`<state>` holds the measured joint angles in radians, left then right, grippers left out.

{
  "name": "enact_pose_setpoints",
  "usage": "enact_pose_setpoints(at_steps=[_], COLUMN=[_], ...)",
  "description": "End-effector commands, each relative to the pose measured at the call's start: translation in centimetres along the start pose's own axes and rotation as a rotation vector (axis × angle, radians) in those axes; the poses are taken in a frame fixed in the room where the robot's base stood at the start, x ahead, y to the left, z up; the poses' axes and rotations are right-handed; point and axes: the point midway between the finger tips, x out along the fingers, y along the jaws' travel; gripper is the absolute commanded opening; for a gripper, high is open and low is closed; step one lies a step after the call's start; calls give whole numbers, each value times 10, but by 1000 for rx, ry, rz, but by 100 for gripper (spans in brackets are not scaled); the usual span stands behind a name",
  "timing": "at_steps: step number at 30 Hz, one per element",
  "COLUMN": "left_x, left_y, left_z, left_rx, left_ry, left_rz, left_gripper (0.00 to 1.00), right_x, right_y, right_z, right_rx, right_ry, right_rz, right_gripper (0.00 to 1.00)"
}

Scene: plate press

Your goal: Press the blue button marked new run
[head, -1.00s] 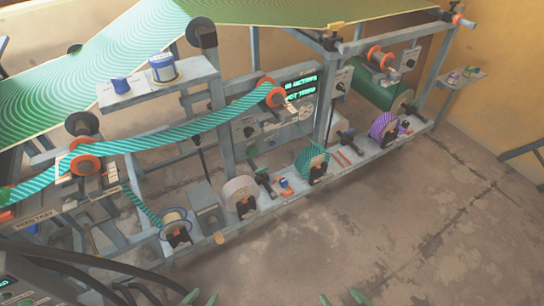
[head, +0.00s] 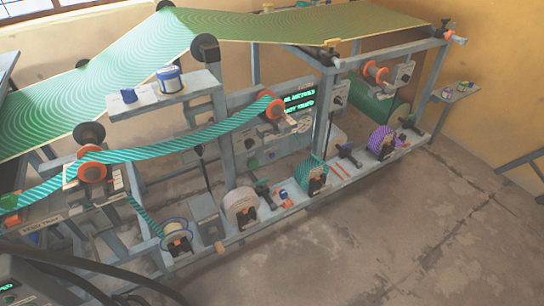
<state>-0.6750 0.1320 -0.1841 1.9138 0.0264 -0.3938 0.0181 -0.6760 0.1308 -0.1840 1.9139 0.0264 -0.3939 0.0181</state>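A press frame with a green-lettered display (head: 299,101) stands across the head view. Below the display is a grey panel with small round controls, one of them dark green (head: 252,162). Their labels are too small to read, and I cannot make out which, if any, is the blue button marked new run. A second dark panel with green letters (head: 8,287) is cut off at the lower left edge. Neither of my grippers is in view.
A teal striped band (head: 170,148) runs over orange-ended rollers. Several reels, including a purple one (head: 381,139), stand along the low rail. Dark cables cross the lower left. The floor (head: 400,240) at right is clear.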

Motion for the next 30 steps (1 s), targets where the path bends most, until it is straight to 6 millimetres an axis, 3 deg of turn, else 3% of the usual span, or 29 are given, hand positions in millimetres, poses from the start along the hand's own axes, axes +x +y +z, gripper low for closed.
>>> enact_pose_setpoints(at_steps=[2, 17, 30], left_x=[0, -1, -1], left_y=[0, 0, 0], left_z=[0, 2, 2], left_rx=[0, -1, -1], left_ry=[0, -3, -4], left_rz=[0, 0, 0], left_gripper=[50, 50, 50], right_x=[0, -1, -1], right_y=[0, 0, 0], right_z=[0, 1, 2], right_rx=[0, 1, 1], right_ry=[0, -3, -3], right_rz=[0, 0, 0], right_gripper=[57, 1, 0])
